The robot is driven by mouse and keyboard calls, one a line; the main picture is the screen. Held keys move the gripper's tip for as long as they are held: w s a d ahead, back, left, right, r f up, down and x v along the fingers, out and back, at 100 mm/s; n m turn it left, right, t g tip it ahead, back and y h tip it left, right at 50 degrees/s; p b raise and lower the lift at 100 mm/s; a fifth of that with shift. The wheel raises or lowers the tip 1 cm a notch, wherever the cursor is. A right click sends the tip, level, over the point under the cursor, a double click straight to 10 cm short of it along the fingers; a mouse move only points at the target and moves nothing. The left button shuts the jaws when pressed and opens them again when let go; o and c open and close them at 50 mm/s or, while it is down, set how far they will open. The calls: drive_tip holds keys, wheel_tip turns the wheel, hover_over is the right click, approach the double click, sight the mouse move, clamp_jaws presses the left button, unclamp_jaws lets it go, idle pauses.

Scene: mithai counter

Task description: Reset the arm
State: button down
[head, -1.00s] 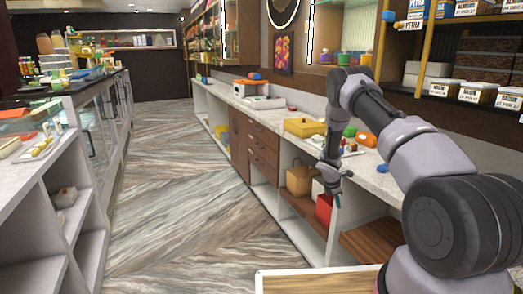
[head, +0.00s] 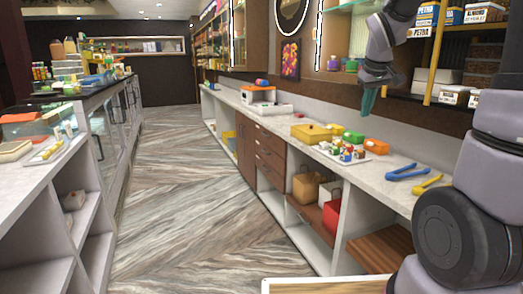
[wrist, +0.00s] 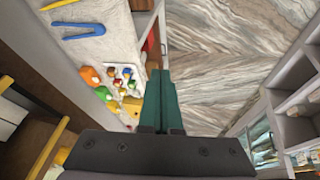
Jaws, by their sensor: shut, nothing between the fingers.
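My gripper (head: 368,101) is raised above the right-hand counter (head: 400,168) in the head view, its teal fingers pointing down. In the wrist view the fingers of my gripper (wrist: 161,100) lie together with nothing between them. The gripper touches nothing that I can see. My arm is folded up at the right of the head view.
Below on the counter are a tray of small items (head: 345,153), an orange container (head: 376,146), a yellow box (head: 311,134), blue tongs (head: 407,173) and yellow tongs (head: 427,184). Shelves with boxes (head: 485,14) stand at the upper right. The aisle floor (head: 180,200) is clear.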

drive_tip(key=s+a+r+m+y, duration=0.1)
drive_tip(key=s+a+r+m, duration=0.1)
drive_tip(key=s, duration=0.5)
drive_tip(key=s+a+r+m+t+y, duration=0.1)
drive_tip(key=s+a+r+m, duration=0.1)
drive_tip(key=s, duration=0.5)
drive_tip(key=s+a+r+m+t, duration=0.1)
drive_tip(key=s+a+r+m, duration=0.1)
drive_tip(key=s, duration=0.5)
drive_tip(key=shift+s+r+m+y, duration=0.15)
drive_tip(key=shift+s+m+y, duration=0.05)
drive_tip(key=shift+m+y, duration=0.2)
drive_tip(key=shift+a, duration=0.1)
